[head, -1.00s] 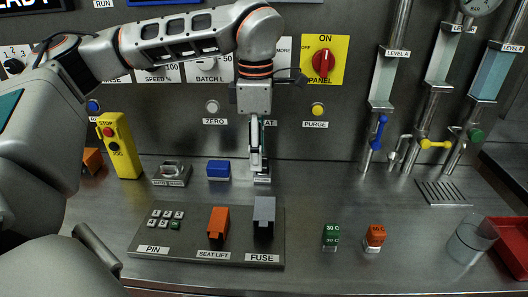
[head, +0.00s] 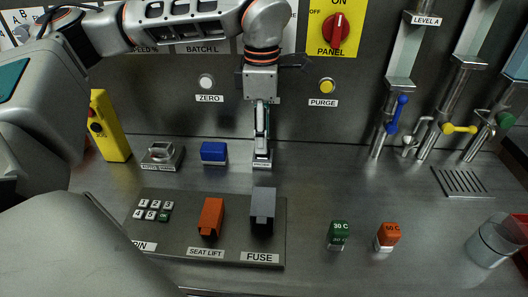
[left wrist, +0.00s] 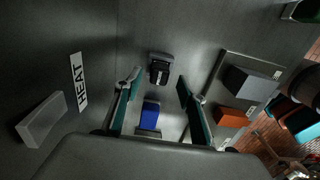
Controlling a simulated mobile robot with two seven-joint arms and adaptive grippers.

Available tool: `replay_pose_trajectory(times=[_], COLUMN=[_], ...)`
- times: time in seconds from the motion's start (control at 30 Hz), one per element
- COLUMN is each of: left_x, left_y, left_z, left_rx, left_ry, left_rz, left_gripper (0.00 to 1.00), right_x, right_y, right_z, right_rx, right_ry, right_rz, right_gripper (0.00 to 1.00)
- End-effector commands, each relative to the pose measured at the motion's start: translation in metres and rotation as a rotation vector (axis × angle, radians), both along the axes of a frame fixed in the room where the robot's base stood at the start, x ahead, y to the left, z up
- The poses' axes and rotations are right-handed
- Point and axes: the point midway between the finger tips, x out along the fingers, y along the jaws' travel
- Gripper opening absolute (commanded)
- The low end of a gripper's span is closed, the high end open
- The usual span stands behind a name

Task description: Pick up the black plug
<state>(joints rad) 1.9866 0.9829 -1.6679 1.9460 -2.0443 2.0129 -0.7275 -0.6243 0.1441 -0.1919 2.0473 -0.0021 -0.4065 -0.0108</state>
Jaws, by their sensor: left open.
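The black plug (left wrist: 160,72) shows in the left wrist view as a small dark block with a pale label on its face. It lies between and just beyond the fingertips of my left gripper (left wrist: 159,84), which is open with no contact visible. In the head view my left gripper (head: 262,155) points down at the bench behind the fuse block. There its fingers hide most of the plug, and only a pale labelled base (head: 262,164) shows below them. My right gripper is not in view.
A blue block (head: 214,152) stands close to the left of the gripper. A panel with a keypad (head: 153,211), an orange cover (head: 208,216) and a grey cover (head: 263,209) lies in front. Green (head: 339,231) and orange (head: 388,234) blocks stand to the right.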

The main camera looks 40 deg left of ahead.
Motion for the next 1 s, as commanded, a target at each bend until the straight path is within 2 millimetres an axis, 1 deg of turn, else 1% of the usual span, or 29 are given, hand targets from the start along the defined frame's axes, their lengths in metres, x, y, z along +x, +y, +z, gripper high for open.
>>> replay_pose_trajectory(times=[0.03,0.13,0.2,0.3,0.4,0.47,0.5,0.57,0.87,1.0], left_x=[0.001,0.0,0.0,0.0,0.001,0.001,0.0,0.0,0.001,0.001], left_y=[-0.001,-0.001,-0.001,-0.001,-0.001,-0.001,-0.001,-0.001,-0.001,-0.001], left_z=[-0.014,-0.025,-0.028,-0.027,-0.026,-0.026,-0.026,-0.026,-0.026,-0.021], left_rx=[0.001,0.0,0.0,0.0,0.0,0.0,0.0,0.0,0.0,0.001], left_ry=[0.009,0.007,0.004,0.001,0.001,0.001,0.001,0.001,0.001,-0.001], left_rz=[0.0,0.0,-0.001,0.0,0.0,0.0,0.0,0.0,0.0,0.001], left_gripper=[0.4,0.4,0.4,0.4,0.4,0.25,0.14,0.0,0.0,0.0], right_x=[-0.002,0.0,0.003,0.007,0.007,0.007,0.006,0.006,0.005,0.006], right_y=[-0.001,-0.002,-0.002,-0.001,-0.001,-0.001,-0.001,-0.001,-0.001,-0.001], right_z=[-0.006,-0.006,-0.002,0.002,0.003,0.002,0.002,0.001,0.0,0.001], right_rx=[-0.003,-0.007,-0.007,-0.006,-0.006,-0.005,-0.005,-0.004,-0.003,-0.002], right_ry=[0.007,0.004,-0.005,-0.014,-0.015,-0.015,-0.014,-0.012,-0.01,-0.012], right_rz=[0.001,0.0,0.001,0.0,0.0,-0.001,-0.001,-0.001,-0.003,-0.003], right_gripper=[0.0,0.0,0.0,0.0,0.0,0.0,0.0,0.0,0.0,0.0])
